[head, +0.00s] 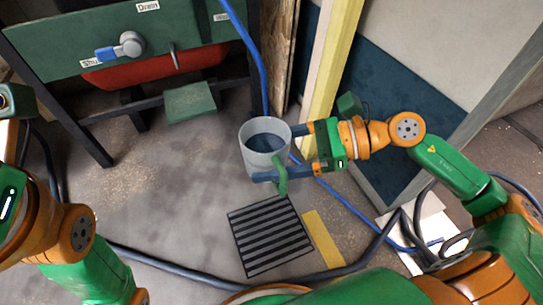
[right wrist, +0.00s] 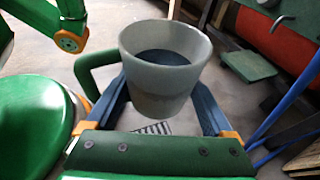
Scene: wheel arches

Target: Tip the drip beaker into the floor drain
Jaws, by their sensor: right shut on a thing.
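The drip beaker (head: 262,158) is a translucent grey cup with a green handle (head: 281,176) and dark liquid inside. My right gripper (head: 272,152) is shut on it, with one blue finger on each side of its wall. The beaker is held upright, and in the head view it shows just beyond the floor drain (head: 270,236), a dark slatted grate. In the right wrist view the beaker (right wrist: 165,70) sits between the fingers, and part of the grate (right wrist: 152,129) shows below it. My left arm is at the left edge; its fingertips are not in view.
A green bench unit with a valve (head: 130,44) and a red tank (head: 155,70) stands at the back left. A blue hose (head: 250,50) hangs near the beaker. A yellow strip (head: 323,239) lies right of the grate, and a dark cable crosses the floor. Floor left of the grate is clear.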

